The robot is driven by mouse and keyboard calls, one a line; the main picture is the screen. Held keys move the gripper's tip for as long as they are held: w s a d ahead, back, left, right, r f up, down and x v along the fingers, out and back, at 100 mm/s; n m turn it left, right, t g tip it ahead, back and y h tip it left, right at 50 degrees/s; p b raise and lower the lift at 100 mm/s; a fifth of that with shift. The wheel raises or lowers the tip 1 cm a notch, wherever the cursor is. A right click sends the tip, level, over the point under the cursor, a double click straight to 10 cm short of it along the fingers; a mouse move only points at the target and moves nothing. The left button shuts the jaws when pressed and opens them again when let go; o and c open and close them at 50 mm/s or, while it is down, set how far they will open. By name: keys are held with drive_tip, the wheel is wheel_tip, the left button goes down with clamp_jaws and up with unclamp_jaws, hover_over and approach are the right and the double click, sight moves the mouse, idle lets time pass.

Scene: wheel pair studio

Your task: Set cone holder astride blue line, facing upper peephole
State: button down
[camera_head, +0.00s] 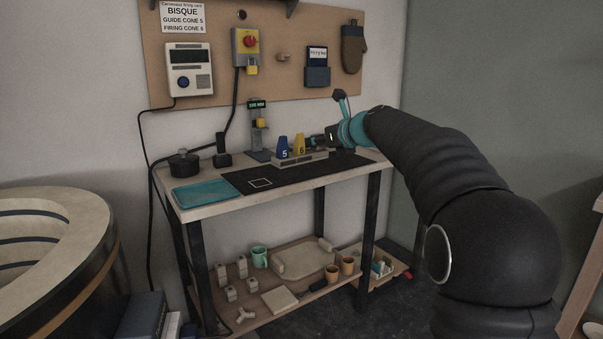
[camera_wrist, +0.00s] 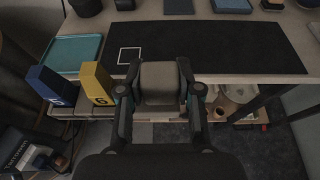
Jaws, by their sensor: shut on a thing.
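The cone holder (camera_head: 303,159) is a pale bar bearing a blue cone marked 5 (camera_head: 283,148) and a yellow cone marked 6 (camera_head: 299,145). The cones stand upright and also show in the wrist view, blue (camera_wrist: 52,86) and yellow (camera_wrist: 98,84). My gripper (camera_head: 319,142) is at the holder's right end. In the wrist view its fingers (camera_wrist: 159,85) are shut around a grey-beige block there. The holder appears raised near the table's front edge; its exact height is unclear. I see dark bluish bands inside the kiln (camera_head: 97,240) at left; no peephole is visible.
The table has a black mat (camera_head: 334,167) with a white square outline and a teal tray (camera_head: 205,191). A black pot (camera_head: 184,164) and grey post (camera_head: 259,140) stand at the back. A lower shelf holds pottery. Floor shows between kiln and table.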

drive_tip(key=shift+w+f, duration=0.2)
drive_tip(key=shift+s+a+f+n+g+y, duration=0.1)
drive_tip(key=shift+s+n+g+y, duration=0.15)
drive_tip(key=shift+n+g+y, duration=0.25)
drive_tip(key=s+a+f+n+g+y, duration=0.1)
drive_tip(key=s+f+n+g+y, duration=0.15)
drive_tip(key=f, duration=0.85)
drive_tip(key=s+f+n+g+y, duration=0.2)
drive_tip(key=s+f+n+g, duration=0.15)
drive_tip(key=f, duration=0.85)
drive_tip(key=s+d+f+m+t+h, duration=0.2)
drive_tip(key=s+d+f, duration=0.2)
drive_tip(key=f, duration=0.5)
drive_tip(key=s+d+f+m+t+h, duration=0.2)
drive_tip(key=s+d+f+m+t, duration=0.1)
drive_tip(key=f, duration=0.6)
drive_tip(key=s+d+f+m+t+h, duration=0.3)
drive_tip(key=s+d+f, duration=0.2)
drive_tip(key=f, duration=0.4)
drive_tip(key=shift+s+d+f, duration=0.15)
drive_tip(key=shift+s+d, duration=0.25)
drive_tip(key=shift+s, duration=0.4)
